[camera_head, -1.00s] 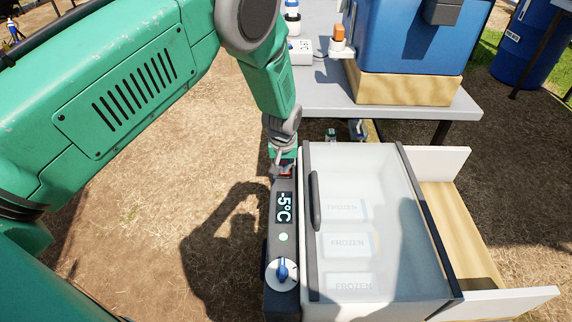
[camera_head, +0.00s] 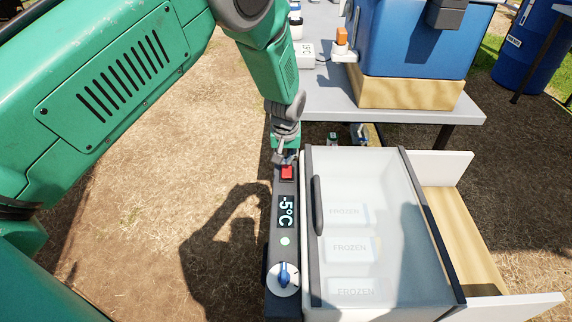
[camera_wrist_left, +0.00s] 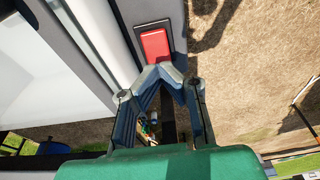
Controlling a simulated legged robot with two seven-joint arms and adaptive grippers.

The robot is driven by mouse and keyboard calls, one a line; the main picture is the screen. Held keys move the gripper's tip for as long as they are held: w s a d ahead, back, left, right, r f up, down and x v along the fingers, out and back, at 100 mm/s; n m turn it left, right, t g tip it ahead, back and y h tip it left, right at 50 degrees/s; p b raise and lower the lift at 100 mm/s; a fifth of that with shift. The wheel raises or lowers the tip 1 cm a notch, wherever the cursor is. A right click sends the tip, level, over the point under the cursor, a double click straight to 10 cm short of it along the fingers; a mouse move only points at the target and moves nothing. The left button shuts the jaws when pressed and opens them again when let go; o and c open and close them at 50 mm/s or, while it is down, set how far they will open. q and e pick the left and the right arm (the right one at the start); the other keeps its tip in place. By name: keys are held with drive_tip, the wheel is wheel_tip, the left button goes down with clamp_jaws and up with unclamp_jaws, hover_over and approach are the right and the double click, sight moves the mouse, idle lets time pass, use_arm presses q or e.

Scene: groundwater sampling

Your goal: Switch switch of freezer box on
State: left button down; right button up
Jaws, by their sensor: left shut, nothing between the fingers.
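The freezer box (camera_head: 375,276) has a clear lid, with several packs marked FROZEN under it. Its dark control strip (camera_head: 285,256) holds a lit display (camera_head: 287,211) reading -5°C, a lit pale green light (camera_head: 285,241) and a blue-and-white knob (camera_head: 283,279). The red switch (camera_head: 287,172) is at the strip's far end; it also shows in the left wrist view (camera_wrist_left: 155,44). My left gripper (camera_head: 285,157) is shut and empty, its tips just beyond the switch. In the wrist view its joined fingertips (camera_wrist_left: 160,73) lie close to the switch's edge; I cannot tell whether they touch.
A grey table (camera_head: 400,108) stands behind the freezer box, carrying a blue cooler (camera_head: 415,45) on a wooden base. A blue barrel (camera_head: 535,50) stands at the back right. Bare ground (camera_head: 140,200) lies free to the left of the freezer box.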

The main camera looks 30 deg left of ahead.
sight(288, 177)
use_arm(q)
drive_tip(key=v, duration=0.8)
drive_tip(key=shift+d+r, duration=0.2)
drive_tip(key=shift+d, duration=0.05)
